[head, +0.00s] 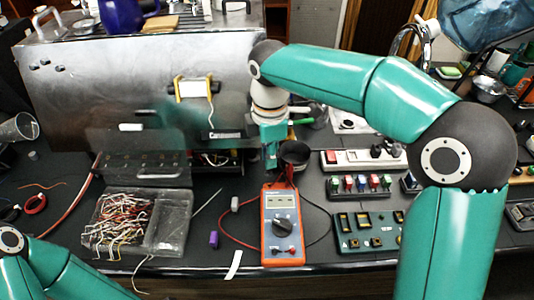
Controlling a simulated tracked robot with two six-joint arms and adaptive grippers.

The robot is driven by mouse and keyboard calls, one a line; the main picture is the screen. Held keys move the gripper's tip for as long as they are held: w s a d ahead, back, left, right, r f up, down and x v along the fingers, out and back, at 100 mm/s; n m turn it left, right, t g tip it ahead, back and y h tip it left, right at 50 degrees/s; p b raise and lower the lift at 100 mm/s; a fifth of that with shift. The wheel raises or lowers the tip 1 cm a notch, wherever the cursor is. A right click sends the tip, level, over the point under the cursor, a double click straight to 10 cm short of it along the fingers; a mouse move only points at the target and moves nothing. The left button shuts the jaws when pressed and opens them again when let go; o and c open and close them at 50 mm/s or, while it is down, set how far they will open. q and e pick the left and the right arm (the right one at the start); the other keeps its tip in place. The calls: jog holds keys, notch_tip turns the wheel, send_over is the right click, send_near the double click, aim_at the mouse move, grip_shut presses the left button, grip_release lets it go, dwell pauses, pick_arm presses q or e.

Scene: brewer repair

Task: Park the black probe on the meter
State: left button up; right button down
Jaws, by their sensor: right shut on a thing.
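The orange meter (283,235) with a grey face and dark dial lies on the black bench in the middle of the head view. A red lead loops out on its left and a black lead (331,228) on its right. My right gripper (271,163) points down just behind the meter's top end. It is shut on a thin thing, which appears to be the black probe; the probe is mostly hidden and I cannot tell whether it touches the meter. Something red shows just below the fingers. My left arm shows at the lower left; its gripper is out of view.
A dark round cup (295,153) stands close right of the gripper. An open clear box of wires (122,222) lies left, in front of the steel brewer (130,85). A green switch panel (368,232) and a terminal strip (358,184) are right. A purple piece (213,240) lies left of the meter.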

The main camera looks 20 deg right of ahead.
aim_at(270, 173)
notch_tip(270, 173, down, 3)
jog(key=b, duration=0.2)
jog(key=shift+f+b, duration=0.15)
jog(key=shift+b, duration=0.2)
jog(key=shift+r, duration=0.2)
jog(key=shift+s+f+p, duration=0.15)
jog(key=shift+f+p, duration=0.05)
jog(key=shift+p, duration=0.2)
jog(key=shift+f, duration=0.6)
dwell(1.2)
dwell(0.7)
jog(key=c, duration=1.1)
grip_release()
